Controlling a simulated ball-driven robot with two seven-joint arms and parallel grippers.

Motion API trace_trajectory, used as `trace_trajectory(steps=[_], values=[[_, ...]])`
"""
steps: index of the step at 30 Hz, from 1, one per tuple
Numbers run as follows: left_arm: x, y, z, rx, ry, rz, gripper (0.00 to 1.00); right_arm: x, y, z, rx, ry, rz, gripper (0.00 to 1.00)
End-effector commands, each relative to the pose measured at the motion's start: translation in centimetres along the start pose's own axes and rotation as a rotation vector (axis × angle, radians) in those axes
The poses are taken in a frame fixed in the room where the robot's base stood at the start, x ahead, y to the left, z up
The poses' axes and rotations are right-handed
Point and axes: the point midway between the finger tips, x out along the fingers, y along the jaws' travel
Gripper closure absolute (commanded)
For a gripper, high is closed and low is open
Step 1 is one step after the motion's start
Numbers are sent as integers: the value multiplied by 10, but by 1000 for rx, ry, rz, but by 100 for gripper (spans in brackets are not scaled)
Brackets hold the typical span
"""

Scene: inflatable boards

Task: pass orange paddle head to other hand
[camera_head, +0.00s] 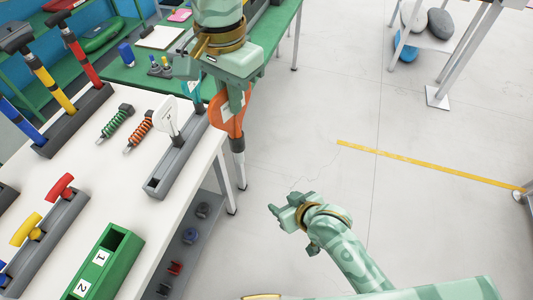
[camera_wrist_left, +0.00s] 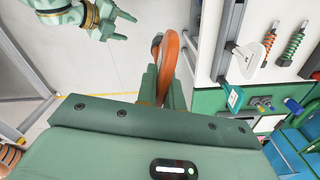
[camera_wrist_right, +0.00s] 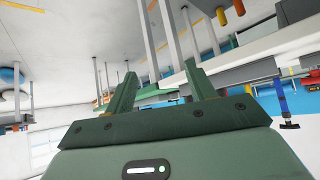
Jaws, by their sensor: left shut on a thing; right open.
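The orange paddle head (camera_head: 218,110) is a loop-shaped piece held off the right edge of the white table, above the floor. My left gripper (camera_head: 238,100) is shut on it from above. In the left wrist view the orange paddle head (camera_wrist_left: 171,58) stands out past the closed fingers (camera_wrist_left: 163,88), which hide part of it. My right gripper (camera_head: 280,211) is open and empty, lower and to the right, apart from the paddle head. It also shows in the left wrist view (camera_wrist_left: 122,22), and its spread fingers show in the right wrist view (camera_wrist_right: 159,82).
The white table (camera_head: 90,155) holds a grey rack (camera_head: 158,184) with a white paddle head (camera_head: 167,112), orange and green coil springs, a green box (camera_head: 105,262) and colored-handle tools. A green table (camera_head: 270,42) stands behind. The floor (camera_head: 300,140) around my right gripper is clear.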

Motion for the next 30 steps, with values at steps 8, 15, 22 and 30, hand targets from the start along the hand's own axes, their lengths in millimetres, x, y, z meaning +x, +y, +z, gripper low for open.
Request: trace_trajectory(steps=[8, 15, 22, 30], values=[[0, 0, 0, 0, 0, 0, 100, -107, -44, -137, -82, 261, -102, 45], [0, 0, 0, 0, 0, 0, 100, -167, -63, -175, -127, 370, -147, 45], [0, 0, 0, 0, 0, 0, 100, -156, -69, -187, -132, 383, -152, 45], [0, 0, 0, 0, 0, 0, 100, -104, -79, -208, -132, 382, -153, 45]])
